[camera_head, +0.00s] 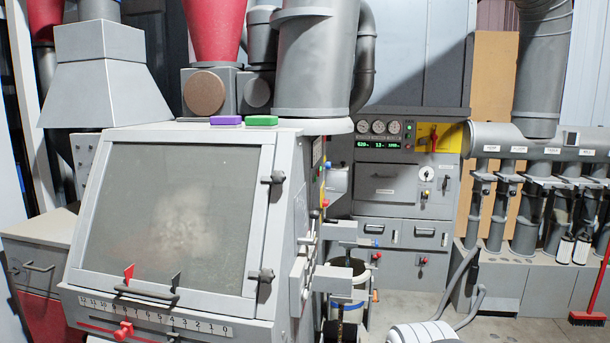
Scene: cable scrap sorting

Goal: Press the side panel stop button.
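The grey machine (284,225) with a large dusty window (170,215) stands at the left front. Its right side panel is seen at a steep angle. My gripper is not seen in this view, and nothing is seen touching the side controls.
A grey control cabinet (385,187) with gauges and a yellow plate (450,138) stands behind, right of the machine. Grey levers (335,281) stick out from the machine's right side. A black-rimmed bucket (357,266) stands beside them. A red broom (588,317) leans at far right.

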